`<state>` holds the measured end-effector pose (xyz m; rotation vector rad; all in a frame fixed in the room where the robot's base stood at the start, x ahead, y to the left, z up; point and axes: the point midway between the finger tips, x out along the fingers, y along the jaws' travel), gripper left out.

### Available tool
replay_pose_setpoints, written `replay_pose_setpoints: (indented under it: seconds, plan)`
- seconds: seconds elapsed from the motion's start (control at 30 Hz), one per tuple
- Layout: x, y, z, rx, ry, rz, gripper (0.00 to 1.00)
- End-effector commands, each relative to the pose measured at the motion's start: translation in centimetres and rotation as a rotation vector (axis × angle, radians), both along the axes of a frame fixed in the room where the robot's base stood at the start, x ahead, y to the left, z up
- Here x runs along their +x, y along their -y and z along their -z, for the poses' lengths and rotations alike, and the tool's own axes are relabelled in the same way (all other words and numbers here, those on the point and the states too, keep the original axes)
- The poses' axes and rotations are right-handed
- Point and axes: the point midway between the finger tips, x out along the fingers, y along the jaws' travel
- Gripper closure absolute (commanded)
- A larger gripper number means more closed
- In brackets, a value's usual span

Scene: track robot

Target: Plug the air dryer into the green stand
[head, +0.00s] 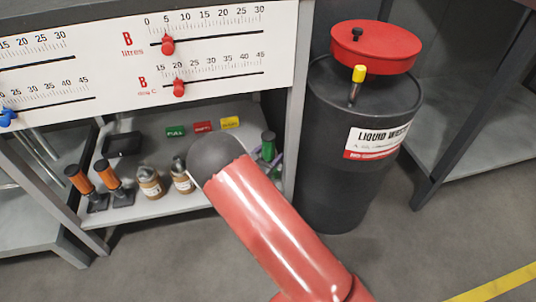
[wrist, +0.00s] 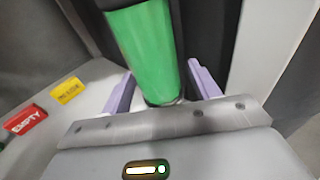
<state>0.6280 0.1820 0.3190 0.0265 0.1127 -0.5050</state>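A green cylinder (wrist: 143,50) fills the top middle of the wrist view, with a metal-looking end close to my gripper. In the head view the green part (head: 268,146) stands at the right end of the shelf, partly behind my red arm. My gripper (wrist: 160,82) has one purple finger on each side of the cylinder. The fingers are very near its sides; I cannot tell whether they press on it. Dark upright parts flank the cylinder in the wrist view. I cannot tell whether the green part is the air dryer or its stand.
Two orange-handled items in black stands (head: 96,190) and two brown bottles (head: 151,183) stand left on the shelf (head: 150,213). Green, red and yellow labels (head: 203,127) lie behind. A scale panel (head: 120,50) hangs above. A black waste bin (head: 335,170) stands on the right.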

Motion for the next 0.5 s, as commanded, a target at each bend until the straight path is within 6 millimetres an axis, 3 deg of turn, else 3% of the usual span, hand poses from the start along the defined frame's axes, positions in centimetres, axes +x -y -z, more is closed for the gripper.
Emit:
replay_pose_setpoints:
  seconds: [0.33, 0.5]
  plan:
    - [-0.2, -0.1, 0.0, 0.001, -0.001, -0.001, 0.33]
    - [-2.0, -1.3, -0.3, 0.001, -0.002, -0.004, 0.33]
